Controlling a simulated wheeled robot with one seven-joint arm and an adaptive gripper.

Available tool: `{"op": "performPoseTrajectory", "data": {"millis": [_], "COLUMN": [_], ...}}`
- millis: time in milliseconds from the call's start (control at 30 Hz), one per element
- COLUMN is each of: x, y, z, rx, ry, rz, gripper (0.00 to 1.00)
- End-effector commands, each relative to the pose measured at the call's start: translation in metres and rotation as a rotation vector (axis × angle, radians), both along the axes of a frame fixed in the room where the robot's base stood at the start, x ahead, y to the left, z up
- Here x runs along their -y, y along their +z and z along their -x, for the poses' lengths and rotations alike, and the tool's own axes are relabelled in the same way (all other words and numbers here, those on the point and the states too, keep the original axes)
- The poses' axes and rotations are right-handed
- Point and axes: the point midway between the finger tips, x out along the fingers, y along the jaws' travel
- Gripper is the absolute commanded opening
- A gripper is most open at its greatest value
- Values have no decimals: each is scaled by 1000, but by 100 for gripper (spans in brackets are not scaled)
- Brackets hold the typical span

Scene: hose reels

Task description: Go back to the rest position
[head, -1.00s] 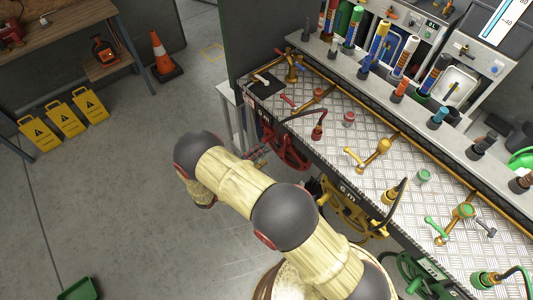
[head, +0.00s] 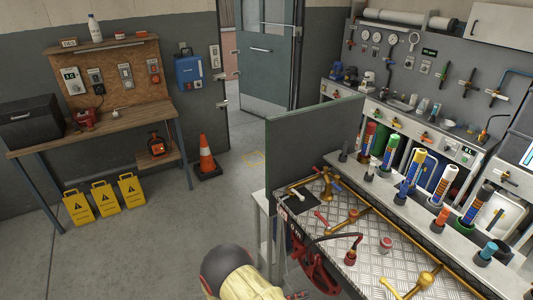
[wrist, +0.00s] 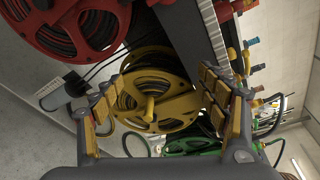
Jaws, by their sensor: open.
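My gripper (wrist: 160,105) shows in the wrist view with its two padded fingers spread wide apart. It is open and nothing is between the fingers. Beyond the fingers is a yellow hose reel (wrist: 178,105) under the bench, apart from them as far as I can tell. A red hose reel (wrist: 85,25) is at the upper left of the wrist view, and a green reel (wrist: 190,142) is lower and farther off.
The tread-plate bench (head: 365,262) carries brass valves (head: 418,284) and a red hose fitting (head: 350,256). A green partition (head: 305,145) stands at its end. Yellow warning signs (head: 104,199), an orange cone (head: 207,155) and a wooden workbench (head: 100,128) are left. The floor (head: 150,245) between is clear.

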Motion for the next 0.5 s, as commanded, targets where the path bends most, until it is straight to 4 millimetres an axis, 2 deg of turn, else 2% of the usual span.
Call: {"op": "performPoseTrajectory", "data": {"millis": [100,267,500], "x": [6,11,10], "y": [8,31,84], "z": [26,57,93], "rx": [127,339,690], "ry": [-127,-349,-735], "rz": [-112,-270,-478], "gripper": [74,74,74]}}
